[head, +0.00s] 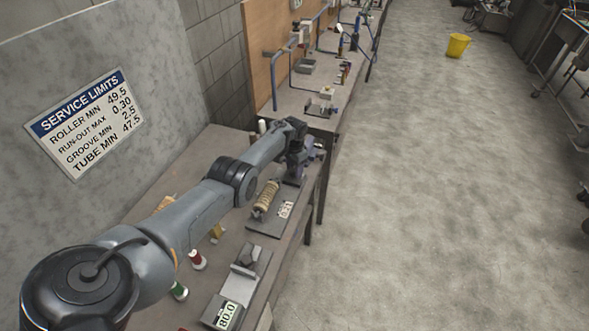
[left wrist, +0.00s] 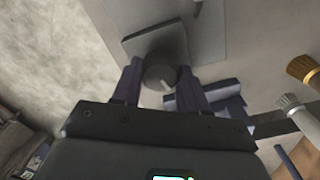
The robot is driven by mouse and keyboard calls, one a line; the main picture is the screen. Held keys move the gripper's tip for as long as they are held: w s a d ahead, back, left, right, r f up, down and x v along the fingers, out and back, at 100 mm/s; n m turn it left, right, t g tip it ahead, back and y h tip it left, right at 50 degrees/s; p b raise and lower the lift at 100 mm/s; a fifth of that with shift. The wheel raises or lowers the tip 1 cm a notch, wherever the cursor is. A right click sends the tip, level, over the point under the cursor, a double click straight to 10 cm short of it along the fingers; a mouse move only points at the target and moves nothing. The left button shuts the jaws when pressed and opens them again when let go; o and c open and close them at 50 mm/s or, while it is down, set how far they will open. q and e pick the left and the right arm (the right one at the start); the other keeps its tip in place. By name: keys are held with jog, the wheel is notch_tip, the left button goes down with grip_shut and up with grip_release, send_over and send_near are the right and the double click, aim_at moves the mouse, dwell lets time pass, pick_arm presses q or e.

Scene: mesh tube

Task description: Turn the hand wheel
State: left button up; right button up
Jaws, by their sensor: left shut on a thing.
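My left arm reaches across the bench in the head view, and its gripper (head: 295,168) is down at a dark fixture near the bench's front edge. In the left wrist view, the left gripper (left wrist: 159,70) has one finger on each side of a dark round knob (left wrist: 160,74), apparently the hand wheel or its hub, and is shut on it. A light mark shows on the knob's face. The knob stands before a grey block (left wrist: 150,42). In the head view the wheel itself is hidden behind my gripper and wrist. My right gripper is in neither view.
A ribbed tan roller (head: 266,196) on a plate, a grey gauge block with a digital readout (head: 227,315) and thread spools (head: 197,260) lie along the bench. In the left wrist view, brushes (left wrist: 300,68) stand at right. The floor (head: 420,200) right of the bench is clear.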

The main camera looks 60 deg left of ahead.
pick_arm(q)
jog(key=m+b, duration=0.1)
jog(key=m, duration=0.3)
jog(key=shift+m, duration=0.4)
dwell(0.4)
jog(key=o, duration=1.1)
jog(key=shift+c, duration=0.2)
jog(key=shift+r+p, duration=0.35)
jog(key=shift+r, duration=0.2)
notch_tip(320, 180, up, 10)
jog(key=p, duration=0.4)
jog(key=shift+f, duration=0.15)
